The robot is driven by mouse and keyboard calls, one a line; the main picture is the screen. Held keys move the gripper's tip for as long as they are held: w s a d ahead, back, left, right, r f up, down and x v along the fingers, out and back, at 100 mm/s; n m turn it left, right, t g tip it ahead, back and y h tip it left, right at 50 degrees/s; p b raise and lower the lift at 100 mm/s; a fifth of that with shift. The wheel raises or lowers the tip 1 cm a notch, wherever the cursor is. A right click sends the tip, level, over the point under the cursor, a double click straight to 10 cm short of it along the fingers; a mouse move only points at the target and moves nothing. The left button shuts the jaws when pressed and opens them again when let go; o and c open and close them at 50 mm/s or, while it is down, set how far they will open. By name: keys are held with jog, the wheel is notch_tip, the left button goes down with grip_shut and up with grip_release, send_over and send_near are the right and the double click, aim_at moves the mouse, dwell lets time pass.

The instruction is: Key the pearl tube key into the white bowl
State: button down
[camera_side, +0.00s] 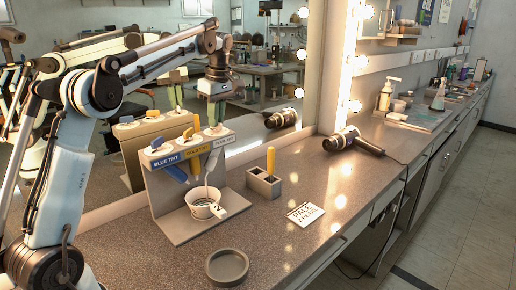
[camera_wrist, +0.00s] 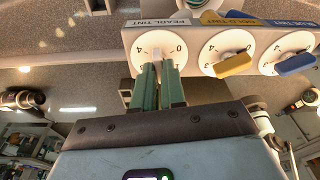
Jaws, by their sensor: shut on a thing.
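The dispenser stand (camera_side: 156,195) carries three dials with blue, gold and pearl labels. The pearl dial (camera_wrist: 146,45) is the right one in the side view and the left one in the wrist view. My gripper (camera_wrist: 159,88) points at this dial from above, its green fingers shut on the pearl tube key, which they mostly hide. In the side view my gripper (camera_side: 214,112) is over the stand's right end. A pale tube (camera_side: 211,165) hangs below the pearl label. Its lower end points to the white bowl (camera_side: 200,212), which stands on the stand's base with a "2" tag.
The gold key (camera_wrist: 234,64) and blue key (camera_wrist: 296,64) sit beside the pearl dial. A grey block (camera_side: 264,185) holds a yellow stick. A "PALE 2 PEARL" card (camera_side: 305,214), a round dish (camera_side: 227,266) and a hair dryer (camera_side: 352,141) lie on the counter. A mirror stands behind.

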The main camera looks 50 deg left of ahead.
jog(key=shift+m, duration=0.7)
jog(key=c, duration=1.2)
grip_release()
jog(key=shift+r, duration=0.1)
jog(key=shift+r, duration=2.9)
